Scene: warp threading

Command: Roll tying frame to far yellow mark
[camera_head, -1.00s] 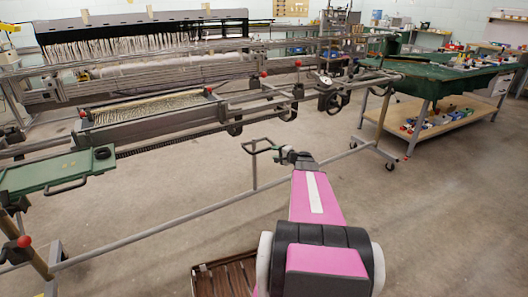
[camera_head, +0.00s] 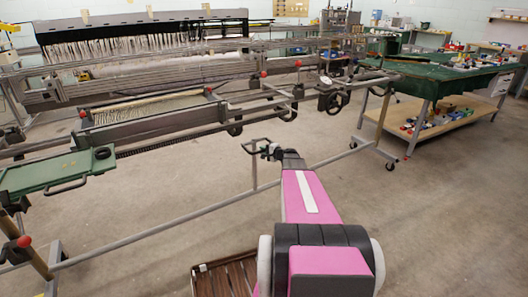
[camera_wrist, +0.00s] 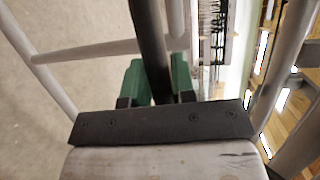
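The tying frame (camera_head: 160,129) is a long wheeled metal frame with rails and a green tray (camera_head: 55,172) at its left end. Its thin handle loop (camera_head: 246,147) sticks out at the near side. In the camera_head view, my gripper (camera_head: 270,152) is at the right end of this handle. In the wrist view, a dark bar of the handle (camera_wrist: 148,40) runs between the green fingers of my gripper (camera_wrist: 160,84). Both fingers lie close against it, and they appear shut on it. I cannot make out a yellow mark on the floor.
Behind the frame stands a rack of warp threads (camera_head: 150,40). A green-topped bench (camera_head: 440,78) with a lower shelf (camera_head: 445,122) stands to the right. The floor at right is clear.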

